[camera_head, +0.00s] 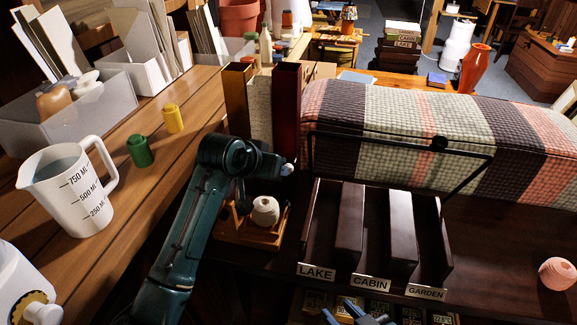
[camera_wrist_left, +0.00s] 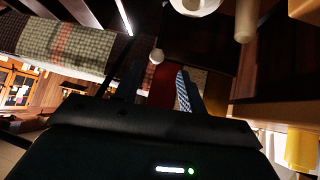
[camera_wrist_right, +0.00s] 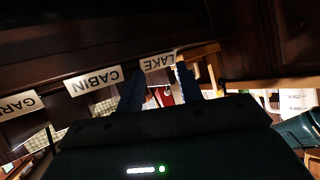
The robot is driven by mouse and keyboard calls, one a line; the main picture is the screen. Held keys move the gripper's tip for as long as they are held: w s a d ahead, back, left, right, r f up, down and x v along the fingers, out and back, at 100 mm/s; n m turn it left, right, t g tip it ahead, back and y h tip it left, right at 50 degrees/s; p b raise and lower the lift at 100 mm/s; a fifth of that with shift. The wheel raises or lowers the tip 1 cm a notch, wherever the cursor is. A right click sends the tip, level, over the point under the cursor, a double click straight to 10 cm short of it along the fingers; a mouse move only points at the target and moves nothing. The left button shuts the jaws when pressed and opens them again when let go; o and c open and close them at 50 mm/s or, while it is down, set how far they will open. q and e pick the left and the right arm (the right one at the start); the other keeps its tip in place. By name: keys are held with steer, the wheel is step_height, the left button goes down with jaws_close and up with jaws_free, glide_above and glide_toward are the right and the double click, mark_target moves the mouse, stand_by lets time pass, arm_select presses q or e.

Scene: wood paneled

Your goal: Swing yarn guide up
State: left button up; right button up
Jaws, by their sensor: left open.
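The yarn guide (camera_head: 400,150), a thin black wire frame with a dark knob, lies across the front of the striped woven roll, above the dark compartments. A small white ball (camera_head: 288,169) shows left of the frame; I cannot tell if it belongs to the guide. My left gripper (camera_head: 262,190) is mostly hidden behind its own wrist. In the left wrist view its fingers (camera_wrist_left: 158,88) are apart, with the white ball (camera_wrist_left: 156,56) beyond them. My right gripper (camera_head: 348,314) is at the bottom edge; in the right wrist view its fingers (camera_wrist_right: 158,90) are apart and empty, below the signs.
Compartments labelled LAKE (camera_head: 316,271), CABIN and GARDEN stand open. A small wooden tray (camera_head: 262,240) with a cream yarn ball (camera_head: 265,211) lies by my left arm. A measuring jug (camera_head: 70,188) stands left. A pink ball (camera_head: 557,273) sits at right, with clear surface beside it.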

mark_target(286, 185)
arm_select(q)
steer(key=shift+w+d+f, duration=0.15)
steer(key=shift+d+f, duration=0.05)
steer(key=shift+f, duration=0.05)
steer(key=b+x, duration=0.2)
steer(key=x, duration=0.8)
steer(key=shift+f, duration=0.1)
steer(key=shift+w+d+f+b, duration=0.25)
steer(key=shift+w+f+b, duration=0.05)
steer(key=shift+w+f, duration=0.1)
steer(key=shift+w+d+f, duration=0.15)
steer(key=shift+f, duration=0.05)
arm_select(e)
steer(key=shift+s+a+f+m, duration=0.1)
steer(key=shift+s+f+m, duration=0.05)
steer(key=shift+f, duration=0.25)
steer(key=shift+s+a+f+m, duration=0.1)
steer(key=shift+s+f+m, duration=0.05)
steer(key=shift+f, duration=0.25)
arm_select(q)
steer(key=shift+c, duration=0.4)
jaws_close()
arm_select(e)
steer(key=shift+s+f, duration=0.1)
steer(key=shift+f, duration=0.15)
